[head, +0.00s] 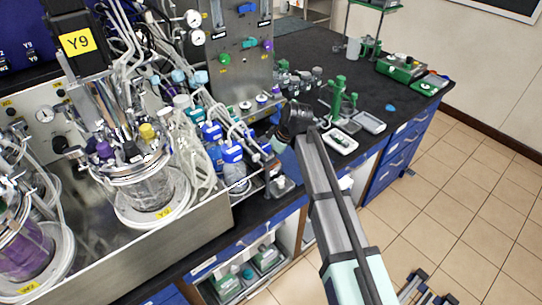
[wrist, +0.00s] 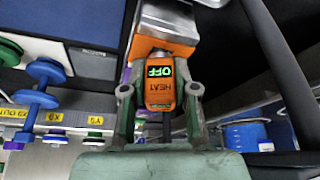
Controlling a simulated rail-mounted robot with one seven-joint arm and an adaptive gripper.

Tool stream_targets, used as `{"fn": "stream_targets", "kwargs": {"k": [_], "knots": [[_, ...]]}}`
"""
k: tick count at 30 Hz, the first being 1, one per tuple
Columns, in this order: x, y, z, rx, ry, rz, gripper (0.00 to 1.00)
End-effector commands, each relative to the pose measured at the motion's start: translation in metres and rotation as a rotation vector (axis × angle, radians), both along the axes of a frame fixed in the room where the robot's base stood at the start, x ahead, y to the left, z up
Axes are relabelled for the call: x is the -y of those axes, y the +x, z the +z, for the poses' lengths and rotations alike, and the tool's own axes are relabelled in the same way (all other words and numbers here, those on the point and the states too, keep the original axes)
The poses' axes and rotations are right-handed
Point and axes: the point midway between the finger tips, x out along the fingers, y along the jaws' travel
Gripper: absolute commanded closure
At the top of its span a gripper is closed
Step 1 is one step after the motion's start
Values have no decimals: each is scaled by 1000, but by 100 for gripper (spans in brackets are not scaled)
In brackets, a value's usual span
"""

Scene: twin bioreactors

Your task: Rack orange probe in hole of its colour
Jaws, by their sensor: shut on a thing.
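My gripper (wrist: 160,92) is shut on the orange probe (wrist: 186,96) in the wrist view. One finger is on each side of its orange body, which has a small display with green letters reading OFF and the word HEAT. A dark rod runs along the gripper's middle below it. A larger orange and grey part (wrist: 167,20) lies beyond, at the top; I cannot tell how it joins the probe. In the head view my gripper (head: 278,140) is at the bench edge beside the blue-capped bottles, its fingertips mostly hidden. I cannot make out an orange hole in either view.
Blue-capped bottles (head: 232,152) and tubing crowd the left side. A steel panel (head: 238,75) with coloured knobs stands behind. Green stands (head: 340,95) and white trays (head: 369,122) are on the black bench to the right. The wrist view shows a blue knobbed fitting (wrist: 40,85) at left.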

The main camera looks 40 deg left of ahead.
Motion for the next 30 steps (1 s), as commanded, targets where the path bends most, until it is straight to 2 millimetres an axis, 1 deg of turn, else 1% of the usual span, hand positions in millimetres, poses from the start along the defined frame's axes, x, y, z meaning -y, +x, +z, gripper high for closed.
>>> {"fn": "stream_targets", "kwargs": {"k": [12,13,14,15,25,28,30], "knots": [[0,0,-5,0,0,0,100],[0,0,-4,0,0,0,61],[0,0,-4,0,0,0,50],[0,0,-4,0,0,0,42],[0,0,-3,0,0,0,42],[2,0,2,1,0,0,42],[5,1,10,1,1,0,42]]}}
